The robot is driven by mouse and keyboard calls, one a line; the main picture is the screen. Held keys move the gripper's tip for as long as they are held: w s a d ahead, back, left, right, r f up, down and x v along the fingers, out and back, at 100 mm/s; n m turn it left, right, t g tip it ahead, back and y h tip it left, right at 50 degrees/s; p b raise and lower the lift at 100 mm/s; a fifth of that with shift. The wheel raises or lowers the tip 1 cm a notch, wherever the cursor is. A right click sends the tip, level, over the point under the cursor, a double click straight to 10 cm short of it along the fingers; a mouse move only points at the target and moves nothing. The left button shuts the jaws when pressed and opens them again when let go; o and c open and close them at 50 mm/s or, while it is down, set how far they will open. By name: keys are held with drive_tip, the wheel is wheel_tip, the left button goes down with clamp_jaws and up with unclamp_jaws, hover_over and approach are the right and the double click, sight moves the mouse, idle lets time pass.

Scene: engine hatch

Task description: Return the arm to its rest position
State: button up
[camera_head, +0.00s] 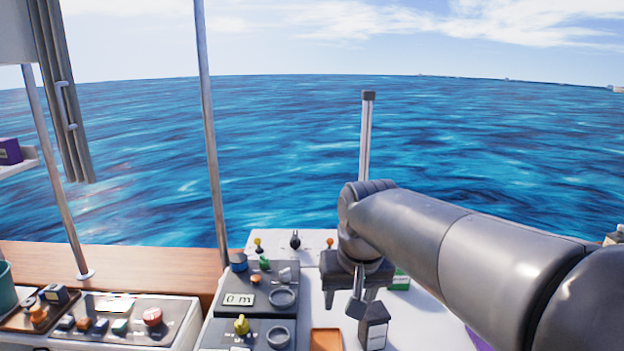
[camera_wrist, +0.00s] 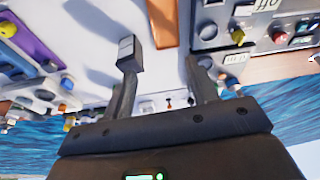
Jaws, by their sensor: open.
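My gripper (camera_head: 358,295) hangs below the end of my arm, above the white worktop (camera_head: 404,325) in the head view. In the wrist view my gripper (camera_wrist: 164,68) shows its two dark fingers spread apart, with nothing between them. My arm is stretched forward from the lower right and bends down at the wrist. No mark of a rest position shows.
Control panels with knobs (camera_head: 238,322) stand left of my gripper. An orange tray (camera_head: 326,340) lies close by, and a green box (camera_head: 400,281) stands just behind. A thin upright post (camera_head: 365,140) rises behind the wrist. Open sea lies beyond the wooden ledge (camera_head: 130,262).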

drive_tip(key=s+d+f+t, duration=0.1)
drive_tip(key=s+d+f, duration=0.1)
drive_tip(key=s+d, duration=0.2)
drive_tip(key=s+d+f+m+t, duration=0.1)
drive_tip(key=s+d, duration=0.3)
drive_tip(key=s, duration=0.6)
drive_tip(key=shift+d+f+h, duration=0.3)
drive_tip(key=shift+f, duration=0.6)
drive_tip(key=shift+s, duration=0.1)
idle(0.4)
